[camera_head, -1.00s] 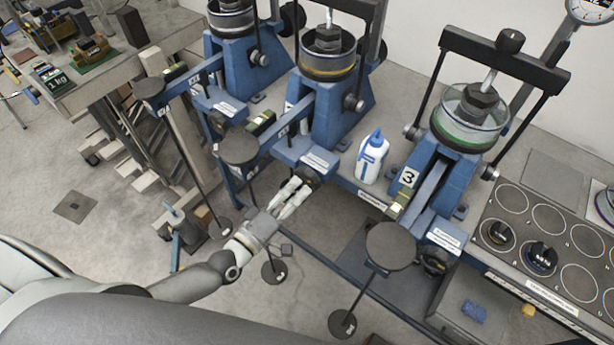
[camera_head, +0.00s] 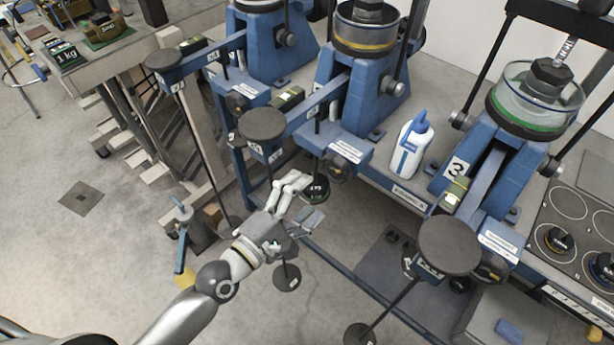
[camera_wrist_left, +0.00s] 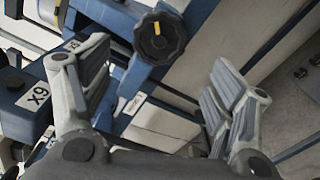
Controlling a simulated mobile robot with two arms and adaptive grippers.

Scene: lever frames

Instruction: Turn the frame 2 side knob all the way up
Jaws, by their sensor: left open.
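The side knob (camera_head: 338,167) of the middle blue frame (camera_head: 362,95), which I take as frame 2, sits on the end of its front block. In the left wrist view the knob (camera_wrist_left: 161,36) is round, black and ribbed, with a yellow mark (camera_wrist_left: 157,28) near its upper edge. My left gripper (camera_head: 304,201) is open, below and left of the knob in the head view. In the wrist view its open fingers (camera_wrist_left: 160,80) stand either side of the picture, with the knob beyond them and nothing held. My right gripper is not in view.
A lever with a round dark pan (camera_head: 262,124) reaches out left of the knob. A white and blue bottle (camera_head: 410,146) stands to the right, before frame 3 (camera_head: 457,166). A low blue rail runs below.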

